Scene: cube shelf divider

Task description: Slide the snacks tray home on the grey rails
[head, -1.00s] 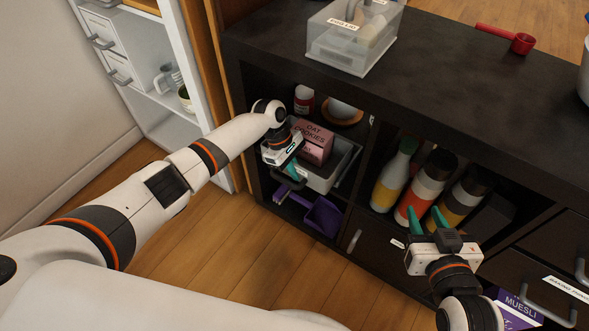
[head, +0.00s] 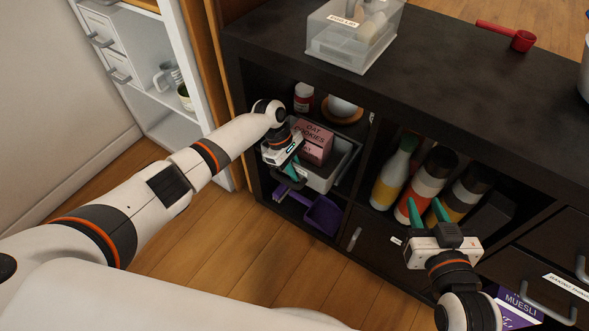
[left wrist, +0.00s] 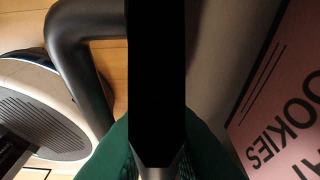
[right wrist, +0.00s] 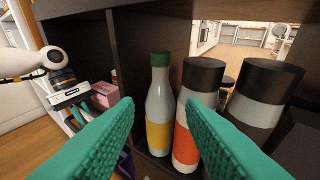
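The snacks tray (head: 318,182) is a grey open tray in the left shelf opening, with a pink oat cookies box (head: 313,143) in it. The box also shows in the left wrist view (left wrist: 288,100). My left gripper (head: 292,170) is at the front of the tray and appears closed on its dark handle (left wrist: 75,65). A black bar hides the middle of the left wrist view, so the contact is partly hidden. The grey rails cannot be made out. My right gripper (head: 428,211) is open and empty in front of the bottles.
A red-lidded jar (head: 304,97) and a bowl stand behind the tray. A purple dustpan (head: 323,215) lies below it. Several bottles (right wrist: 158,105) fill the middle opening. A clear bin (head: 345,45) and a red scoop (head: 522,41) stand on top.

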